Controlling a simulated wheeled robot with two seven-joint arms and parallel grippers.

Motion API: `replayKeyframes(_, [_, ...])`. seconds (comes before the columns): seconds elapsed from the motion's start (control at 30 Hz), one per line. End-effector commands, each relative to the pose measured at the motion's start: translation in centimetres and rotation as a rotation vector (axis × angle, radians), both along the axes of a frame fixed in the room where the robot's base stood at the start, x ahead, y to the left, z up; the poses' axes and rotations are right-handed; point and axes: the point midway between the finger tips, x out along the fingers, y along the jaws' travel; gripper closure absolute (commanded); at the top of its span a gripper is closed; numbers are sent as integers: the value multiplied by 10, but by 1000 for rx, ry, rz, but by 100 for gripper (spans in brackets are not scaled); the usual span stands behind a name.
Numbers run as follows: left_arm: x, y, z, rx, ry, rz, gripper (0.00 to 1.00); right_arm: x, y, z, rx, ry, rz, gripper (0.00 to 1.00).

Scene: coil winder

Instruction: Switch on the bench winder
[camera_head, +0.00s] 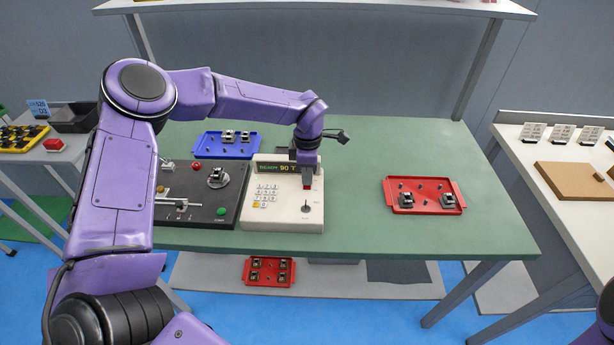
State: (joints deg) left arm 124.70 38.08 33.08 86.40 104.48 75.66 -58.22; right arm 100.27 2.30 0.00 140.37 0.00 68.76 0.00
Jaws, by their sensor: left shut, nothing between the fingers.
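The bench winder stands on the green table, with a black base (208,238) on the left and a cream control box (280,220) on the right. Its display (278,167) is lit and reads "READY 90 T". The box has a keypad (266,196) and a small lever or knob (305,208); the base has a green button (221,211) and a red one (196,166). My left gripper (307,181) is shut and empty, pointing down over the upper right of the control box. A small red part shows at its tip; I cannot tell whether they touch. My right gripper is out of view.
A blue tray (213,153) with parts lies behind the winder. A red tray (428,184) lies to the right, with clear table between. Another red tray (247,280) sits below the table. A side table (560,155) stands at right; a shelf (320,4) hangs above.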

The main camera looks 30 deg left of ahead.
Motion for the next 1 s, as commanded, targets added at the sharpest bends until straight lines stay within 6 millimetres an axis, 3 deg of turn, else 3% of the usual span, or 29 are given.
replayKeyframes(0.23, [0, 0, 8, 0, -1, 1, 100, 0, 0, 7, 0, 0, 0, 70])
replayKeyframes(0.43, [-4, -3, 55, -1, 0, 0, 100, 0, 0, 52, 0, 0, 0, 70])
replayKeyframes(0.47, [-4, -3, 51, -1, -4, 1, 100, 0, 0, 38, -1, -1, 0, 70])
replayKeyframes(0.53, [-6, -4, 65, -1, -6, 0, 100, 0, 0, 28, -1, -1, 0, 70])
replayKeyframes(0.8, [-13, -8, 122, 1, -3, 0, 100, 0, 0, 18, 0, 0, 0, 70])
replayKeyframes(1.0, [-15, -9, 138, 0, -2, 0, 100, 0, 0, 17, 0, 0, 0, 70])
